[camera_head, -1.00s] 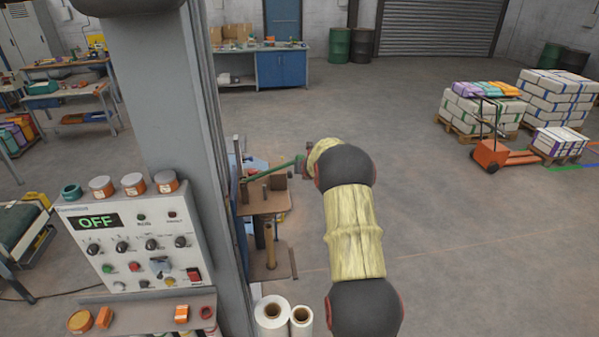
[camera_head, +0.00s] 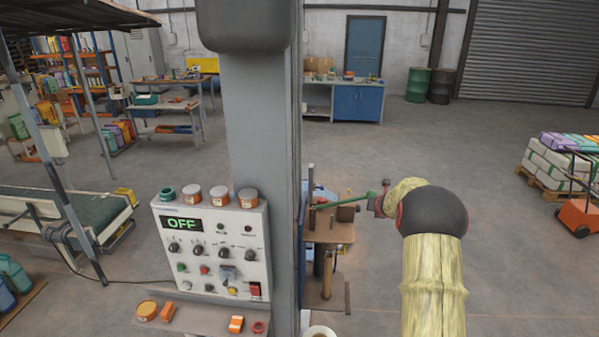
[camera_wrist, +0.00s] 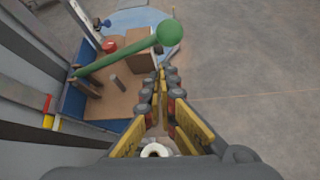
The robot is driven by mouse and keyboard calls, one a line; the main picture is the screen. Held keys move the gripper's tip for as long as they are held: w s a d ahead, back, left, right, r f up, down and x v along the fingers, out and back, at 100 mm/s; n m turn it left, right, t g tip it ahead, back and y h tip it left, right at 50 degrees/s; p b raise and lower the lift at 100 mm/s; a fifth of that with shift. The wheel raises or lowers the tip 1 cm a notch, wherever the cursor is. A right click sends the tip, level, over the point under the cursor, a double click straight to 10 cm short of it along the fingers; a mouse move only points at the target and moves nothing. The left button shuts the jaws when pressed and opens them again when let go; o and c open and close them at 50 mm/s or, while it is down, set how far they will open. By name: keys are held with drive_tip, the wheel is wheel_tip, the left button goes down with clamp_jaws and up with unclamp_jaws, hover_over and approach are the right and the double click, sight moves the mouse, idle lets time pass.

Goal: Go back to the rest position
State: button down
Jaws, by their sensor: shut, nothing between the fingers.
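My gripper (camera_wrist: 161,105) is shut with nothing between its fingers in the wrist view. A green lever (camera_wrist: 125,55) with a round green knob (camera_wrist: 170,33) lies beyond the fingertips, apart from them in the picture. In the head view my arm, in a yellowish sleeve, reaches up at the right. Its far end is beside the green lever (camera_head: 343,201), and the fingers are too small there to make out. No marked rest position shows.
A control panel (camera_head: 190,269) reading OFF stands left of a grey column (camera_head: 257,130). A brown-topped stand (camera_head: 335,231) is right of it. A conveyor (camera_head: 75,215) is at the left. A pallet of sacks (camera_head: 553,160) is at the right. Open floor lies behind my arm.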

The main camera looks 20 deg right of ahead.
drive_tip(key=shift+w, duration=0.1)
drive_tip(key=s+a+f+n+g+y+b, duration=0.1)
drive_tip(key=s+a+f+n+y+b, duration=0.1)
drive_tip(key=s+a+n, duration=0.55)
drive_tip(key=s+a+f+n+g+y+b, duration=0.1)
drive_tip(key=s+a+n+g+y+b, duration=0.15)
drive_tip(key=a+n, duration=0.85)
drive_tip(key=s+a+f+n+g+y+b, duration=0.1)
drive_tip(key=s+a+f+n+y+b, duration=0.15)
drive_tip(key=s+a+n, duration=0.65)
drive_tip(key=s+a+f+n+h+b, duration=0.1)
drive_tip(key=s+a+f+n+b, duration=0.3)
drive_tip(key=s+a+n+b, duration=0.3)
drive_tip(key=s+a+f+n+h+b, duration=0.1)
drive_tip(key=s+a+f+n+b, duration=0.2)
drive_tip(key=s+a+n+b, duration=0.5)
drive_tip(key=s+a+b, duration=0.7)
drive_tip(key=s, duration=0.6)
drive_tip(key=shift+f, duration=0.35)
